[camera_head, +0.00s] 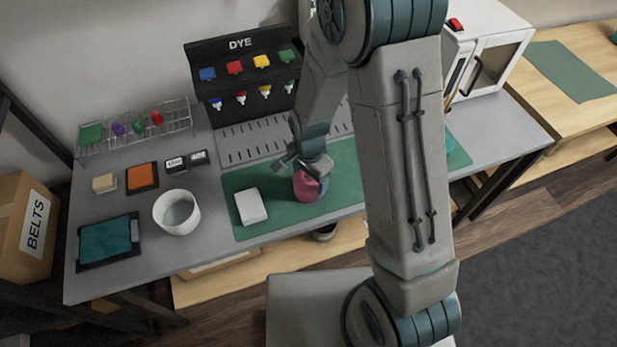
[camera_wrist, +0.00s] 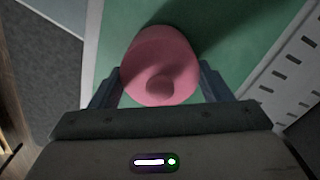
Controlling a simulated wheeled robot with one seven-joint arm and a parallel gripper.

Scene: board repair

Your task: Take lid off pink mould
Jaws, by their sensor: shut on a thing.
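The pink mould (camera_head: 308,186) stands on the green mat (camera_head: 346,164) in the head view. My gripper (camera_head: 304,167) is over it from above, with its fingers at the top of the mould. In the wrist view the pink piece (camera_wrist: 160,62) is round with a small knob (camera_wrist: 160,86) and sits between the two fingers of my gripper (camera_wrist: 160,88). The gripper is shut on this pink lid. Whether the lid is seated on the mould or slightly raised cannot be told, since the gripper covers the seam.
A white block (camera_head: 251,206) lies left of the mould on the mat, and a white bowl (camera_head: 177,213) stands further left. A dye rack (camera_head: 240,75) stands behind. A white oven (camera_head: 490,50) is at the back right. The mat's front strip is clear.

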